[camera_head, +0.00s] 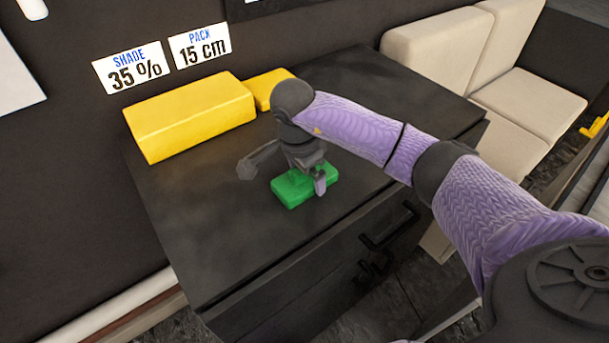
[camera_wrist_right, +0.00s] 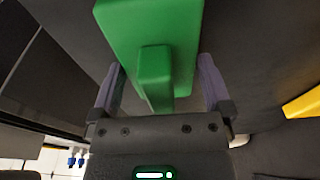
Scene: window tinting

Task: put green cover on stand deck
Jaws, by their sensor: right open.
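The green cover (camera_head: 292,194) is a flat block that appears to lie on the dark cabinet top (camera_head: 220,235). In the right wrist view the green cover (camera_wrist_right: 185,25) has a raised grip in its middle. My right gripper (camera_head: 308,178) is over the cover, pointing down. In the right wrist view my right gripper (camera_wrist_right: 160,88) is open, with one finger on each side of the raised grip and a gap on both sides. The gripper hides part of the cover in the head view. I cannot tell which surface is the stand deck. My left gripper is not in view.
A large yellow block (camera_head: 190,115) and a smaller yellow block (camera_head: 267,88) lie along the back of the cabinet top. Signs (camera_head: 130,68) are on the dark panel behind. Dark handles (camera_head: 388,230) stick out from the cabinet front. Beige seats (camera_head: 510,100) stand at the right.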

